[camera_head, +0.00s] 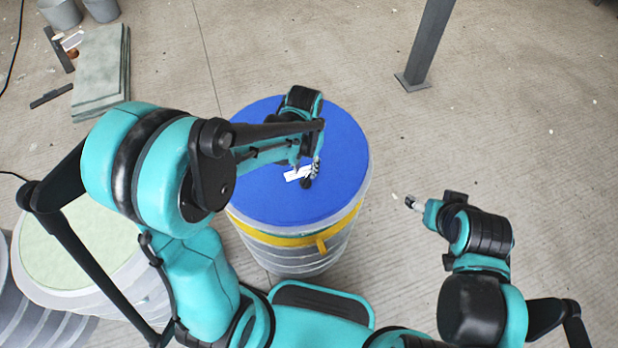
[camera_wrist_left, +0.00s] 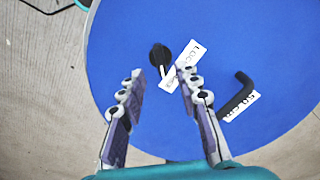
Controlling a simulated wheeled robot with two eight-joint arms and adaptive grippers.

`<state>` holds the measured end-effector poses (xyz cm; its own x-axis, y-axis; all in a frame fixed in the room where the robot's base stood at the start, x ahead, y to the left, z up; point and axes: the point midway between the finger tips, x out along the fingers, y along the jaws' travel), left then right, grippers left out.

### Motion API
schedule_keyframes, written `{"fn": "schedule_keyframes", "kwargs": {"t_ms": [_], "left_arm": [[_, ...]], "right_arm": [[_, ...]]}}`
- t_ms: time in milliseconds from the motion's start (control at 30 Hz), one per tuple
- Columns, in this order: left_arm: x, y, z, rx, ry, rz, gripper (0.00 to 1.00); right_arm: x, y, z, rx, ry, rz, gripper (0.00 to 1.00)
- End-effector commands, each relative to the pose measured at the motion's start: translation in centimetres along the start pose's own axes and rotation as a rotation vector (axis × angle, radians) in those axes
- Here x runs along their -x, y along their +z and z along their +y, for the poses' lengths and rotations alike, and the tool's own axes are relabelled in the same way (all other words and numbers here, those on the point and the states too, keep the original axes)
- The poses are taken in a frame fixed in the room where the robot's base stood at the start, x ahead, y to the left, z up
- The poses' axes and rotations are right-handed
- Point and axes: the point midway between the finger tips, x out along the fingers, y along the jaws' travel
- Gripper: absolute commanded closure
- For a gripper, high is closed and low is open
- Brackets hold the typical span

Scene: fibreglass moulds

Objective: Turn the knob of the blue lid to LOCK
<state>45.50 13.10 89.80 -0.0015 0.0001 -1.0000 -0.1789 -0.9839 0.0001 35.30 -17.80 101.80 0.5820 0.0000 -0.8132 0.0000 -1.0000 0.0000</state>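The blue lid (camera_head: 345,150) covers a grey drum with a yellow band; it also fills most of the left wrist view (camera_wrist_left: 120,40). The black knob (camera_wrist_left: 159,55) stands on the lid beside a white lettered label (camera_wrist_left: 182,66). Its tapered end points down in that view, toward the label's lower end. My left gripper (camera_wrist_left: 160,76) is open, its two fingers apart on either side of the space just below the knob, and holds nothing. In the head view it (camera_head: 306,176) is over the lid and hides most of the knob. My right gripper (camera_head: 411,203) is right of the drum; its fingers are unclear.
A black bent handle (camera_wrist_left: 238,94) with a second white label (camera_wrist_left: 242,106) is on the lid, right of the fingers. A drum with a pale green top (camera_head: 70,245) stands at left. A grey post (camera_head: 430,45) rises behind. Floor to the right is clear.

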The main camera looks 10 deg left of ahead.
Motion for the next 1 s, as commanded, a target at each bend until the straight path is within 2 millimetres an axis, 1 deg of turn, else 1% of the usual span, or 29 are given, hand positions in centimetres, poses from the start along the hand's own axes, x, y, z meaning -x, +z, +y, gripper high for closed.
{"fn": "schedule_keyframes", "kwargs": {"t_ms": [33,100,200,300,433,667,800,1000], "left_arm": [[-1.3,0.0,0.0,0.0,0.0,0.0,0.67],[-2.5,0.0,0.0,0.0,0.0,0.001,0.67],[-3.9,0.0,0.0,0.001,0.0,0.001,0.67],[-4.9,0.0,0.0,0.001,0.0,0.001,0.67],[-5.4,0.0,0.0,0.001,0.0,0.002,0.67],[-5.4,0.0,0.0,0.001,0.0,0.002,0.67],[-5.4,0.0,0.0,0.001,0.0,0.002,1.0],[-5.4,0.0,0.0,0.001,0.0,0.002,1.0]], "right_arm": [[-0.6,0.4,0.0,0.0,0.0,0.0,0.33],[-1.0,0.8,0.0,0.0,0.0,0.0,0.33],[-1.5,1.1,0.0,0.0,0.0,0.0,0.33],[-1.8,1.3,0.0,0.0,0.0,0.0,0.33],[-1.9,1.4,0.0,0.0,0.0,0.0,0.33],[-1.9,1.4,0.0,0.0,0.0,0.0,0.33],[-1.9,1.4,0.0,0.0,0.0,0.0,0.33],[-1.9,1.4,0.0,0.0,0.0,0.0,0.33]]}}
